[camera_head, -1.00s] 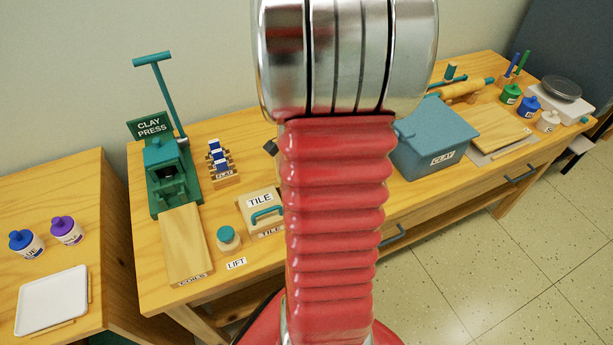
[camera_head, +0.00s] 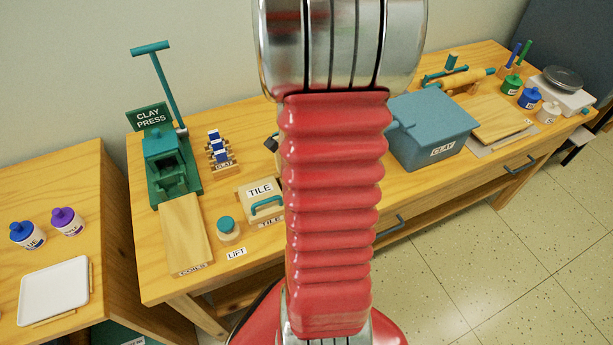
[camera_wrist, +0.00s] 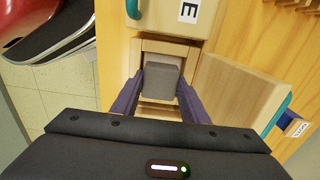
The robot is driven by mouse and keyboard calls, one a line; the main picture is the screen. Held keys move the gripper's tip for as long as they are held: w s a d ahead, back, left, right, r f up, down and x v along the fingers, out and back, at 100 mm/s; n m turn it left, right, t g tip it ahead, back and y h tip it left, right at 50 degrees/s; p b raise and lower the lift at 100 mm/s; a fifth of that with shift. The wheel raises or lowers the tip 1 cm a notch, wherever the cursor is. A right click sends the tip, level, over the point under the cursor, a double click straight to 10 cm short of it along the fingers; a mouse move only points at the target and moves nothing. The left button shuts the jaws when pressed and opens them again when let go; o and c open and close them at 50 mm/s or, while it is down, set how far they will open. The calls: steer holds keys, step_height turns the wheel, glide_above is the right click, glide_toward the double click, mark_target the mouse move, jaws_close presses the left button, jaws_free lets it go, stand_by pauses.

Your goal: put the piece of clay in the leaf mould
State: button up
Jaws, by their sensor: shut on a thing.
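In the wrist view my gripper (camera_wrist: 160,76) is shut on a grey block, the piece of clay (camera_wrist: 161,84), held between its two dark purple fingers. Just beneath and around it is a pale wooden box with a square recess (camera_wrist: 163,47), which seems to be the leaf mould; no leaf label shows. A wooden slab with a teal edge (camera_wrist: 238,88), perhaps its open lid, lies to the right. I cannot tell whether the clay touches the recess floor. In the head view my arm hides the gripper, the clay and this mould.
The tile mould (camera_head: 262,190) with a teal handle stands beside it; its edge (camera_wrist: 180,14) shows in the wrist view. The clay press (camera_head: 168,170) is at left. A blue clay bin (camera_head: 430,130) stands right of my arm. A round teal-topped piece (camera_head: 228,229) sits near the front.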

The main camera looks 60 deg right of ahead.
steer(key=shift+w, duration=0.15)
steer(key=o, duration=1.2)
steer(key=shift+a, duration=0.1)
steer(key=shift+w+r, duration=0.1)
steer(key=shift+r, duration=3.95)
